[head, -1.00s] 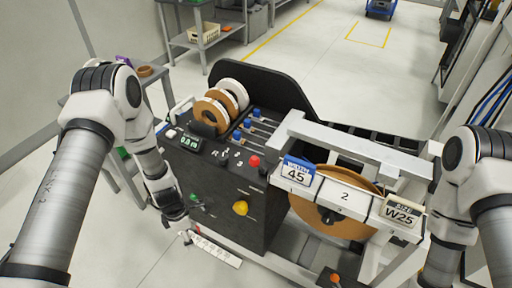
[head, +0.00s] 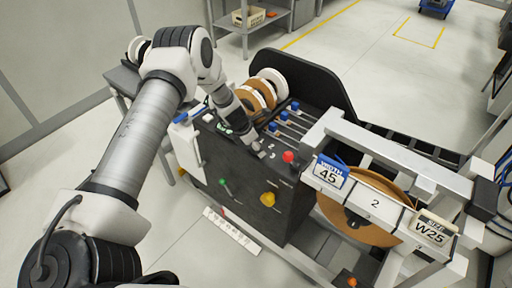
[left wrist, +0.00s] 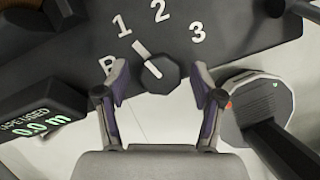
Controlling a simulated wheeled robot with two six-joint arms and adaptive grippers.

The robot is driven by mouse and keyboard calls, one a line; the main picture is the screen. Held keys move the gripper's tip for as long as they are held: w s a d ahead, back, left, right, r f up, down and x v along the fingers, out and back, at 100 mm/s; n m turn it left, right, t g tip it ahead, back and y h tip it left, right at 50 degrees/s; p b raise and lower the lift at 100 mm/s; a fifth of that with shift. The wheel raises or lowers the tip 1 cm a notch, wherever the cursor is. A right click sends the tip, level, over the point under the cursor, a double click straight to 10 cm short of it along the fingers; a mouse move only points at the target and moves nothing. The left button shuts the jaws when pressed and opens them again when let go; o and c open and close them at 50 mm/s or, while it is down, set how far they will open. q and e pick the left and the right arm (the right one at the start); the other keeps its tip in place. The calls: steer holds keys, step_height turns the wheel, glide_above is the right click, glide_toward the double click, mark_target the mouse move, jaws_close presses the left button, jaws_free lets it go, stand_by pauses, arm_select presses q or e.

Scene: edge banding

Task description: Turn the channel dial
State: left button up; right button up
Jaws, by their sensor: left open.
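The channel dial (left wrist: 155,74) is a dark faceted knob with a white pointer line, seen in the left wrist view on the dark panel among the marks R, 1, 2 and 3. Its pointer points up-left, toward the 1. My left gripper (left wrist: 160,78) is open, with one finger on each side of the dial; I cannot tell whether either finger touches it. In the head view my left gripper (head: 249,140) is at the top of the black machine (head: 240,185) and the dial is hard to make out there. My right gripper is out of view.
A small display (left wrist: 40,115) reads 0.0 m left of the dial. A red button (head: 288,157), a yellow knob (head: 268,199) and blue-topped sliders (head: 283,116) are close by. Tape rolls (head: 262,92) stand behind my gripper. A large brown roll (head: 345,222) is at the right.

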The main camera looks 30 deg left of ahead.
arm_select(q)
steer(key=shift+s+r, duration=0.1)
steer(key=c, duration=1.1)
steer(key=shift+c, duration=0.2)
